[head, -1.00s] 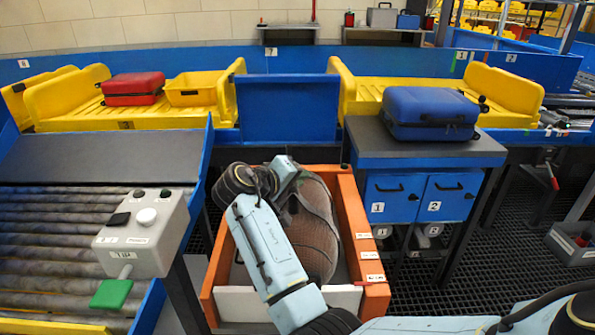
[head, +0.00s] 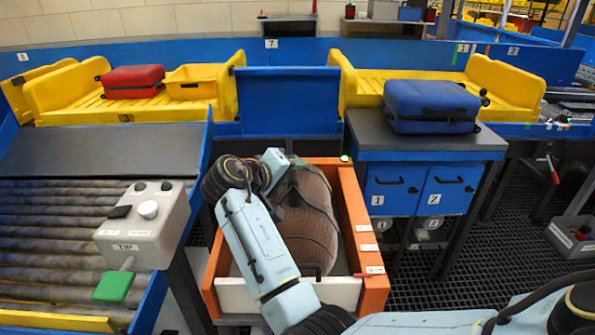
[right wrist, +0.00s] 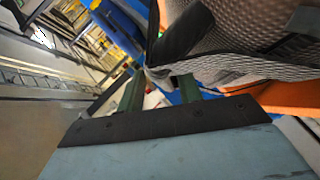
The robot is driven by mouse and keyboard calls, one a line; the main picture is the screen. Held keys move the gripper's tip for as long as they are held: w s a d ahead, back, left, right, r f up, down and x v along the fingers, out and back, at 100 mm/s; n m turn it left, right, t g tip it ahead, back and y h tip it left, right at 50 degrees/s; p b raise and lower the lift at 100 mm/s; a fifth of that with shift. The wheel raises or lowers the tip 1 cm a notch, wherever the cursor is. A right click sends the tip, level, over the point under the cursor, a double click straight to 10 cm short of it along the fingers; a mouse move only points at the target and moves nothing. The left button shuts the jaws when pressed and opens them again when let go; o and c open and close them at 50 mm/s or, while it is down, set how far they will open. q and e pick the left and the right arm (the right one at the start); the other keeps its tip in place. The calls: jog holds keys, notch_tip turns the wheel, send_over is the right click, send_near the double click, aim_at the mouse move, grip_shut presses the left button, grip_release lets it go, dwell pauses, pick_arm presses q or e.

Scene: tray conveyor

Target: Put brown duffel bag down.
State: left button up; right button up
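The brown duffel bag (head: 313,215) is a rounded, textured brown bag with dark straps. In the head view it sits inside the orange crate (head: 349,205), and my right forearm covers its left side. Whether its underside touches the crate floor is hidden. My right gripper (right wrist: 160,83) is at the bag's upper left end. The fingertips are hidden in the head view. My left gripper is not in view.
A blue suitcase (head: 430,104) lies on the grey-topped cabinet at right. A roller conveyor (head: 60,230) with a control box (head: 145,230) and green paddle is at left. A red suitcase (head: 133,80) and yellow tub (head: 190,80) lie on the yellow tray behind.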

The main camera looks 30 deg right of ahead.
jog(key=v, duration=0.4)
jog(key=shift+a+r, duration=0.15)
jog(key=shift+a, duration=0.2)
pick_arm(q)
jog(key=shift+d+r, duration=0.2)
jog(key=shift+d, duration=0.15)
pick_arm(e)
jog(key=shift+s+a, duration=0.1)
jog(key=shift+s, duration=0.05)
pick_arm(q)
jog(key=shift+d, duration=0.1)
